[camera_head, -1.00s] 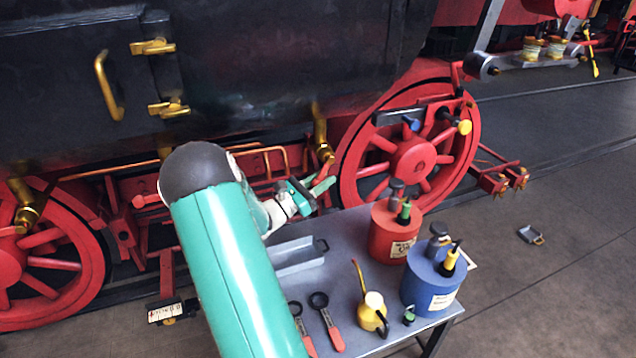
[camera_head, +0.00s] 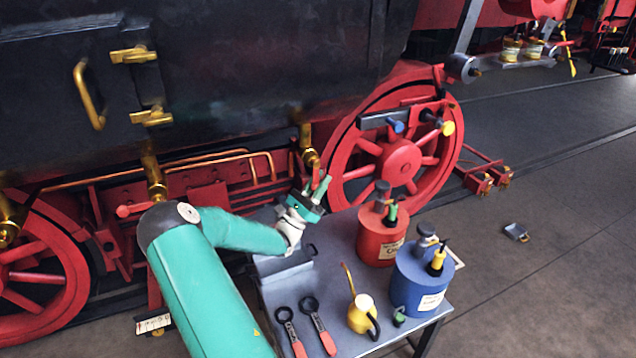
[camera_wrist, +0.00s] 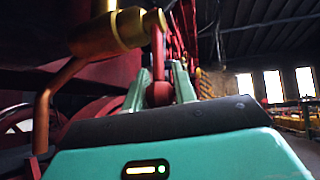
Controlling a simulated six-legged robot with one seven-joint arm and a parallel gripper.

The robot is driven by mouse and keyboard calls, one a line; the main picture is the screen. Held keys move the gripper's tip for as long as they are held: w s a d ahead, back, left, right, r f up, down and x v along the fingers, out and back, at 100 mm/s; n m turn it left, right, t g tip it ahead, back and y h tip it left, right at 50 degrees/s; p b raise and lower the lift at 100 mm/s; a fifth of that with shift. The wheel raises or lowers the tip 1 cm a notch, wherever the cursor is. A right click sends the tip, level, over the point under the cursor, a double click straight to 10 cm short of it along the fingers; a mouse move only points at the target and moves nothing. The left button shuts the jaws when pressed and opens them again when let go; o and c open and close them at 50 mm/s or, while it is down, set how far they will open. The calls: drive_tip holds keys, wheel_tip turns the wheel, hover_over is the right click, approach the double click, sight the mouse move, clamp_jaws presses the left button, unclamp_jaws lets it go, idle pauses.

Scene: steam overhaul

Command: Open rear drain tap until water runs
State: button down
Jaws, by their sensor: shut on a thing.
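A brass drain tap (camera_head: 308,150) hangs under the dark tank, just left of the red spoked wheel at the right. Its brass barrel (camera_wrist: 115,32) fills the top of the wrist view, and a red lever (camera_wrist: 158,55) hangs from its end. My gripper (camera_head: 319,186) is just below this tap, fingers pointing up. In the wrist view, my gripper (camera_wrist: 160,85) is shut on the red lever, whose rounded lower end sits between the green fingers. The lever hangs nearly straight down there. I see no water running from the tap.
A grey work table (camera_head: 335,235) stands below my gripper, holding a red can (camera_head: 378,235), a blue can (camera_head: 418,285), a yellow oiler (camera_head: 361,314) and two wrenches (camera_head: 318,325).

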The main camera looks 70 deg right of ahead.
drive_tip(key=shift+s+d, duration=0.1)
drive_tip(key=c, duration=1.1)
unclamp_jaws()
drive_tip(key=shift+d, duration=0.15)
drive_tip(key=v, duration=1.4)
drive_tip(key=shift+r, duration=0.1)
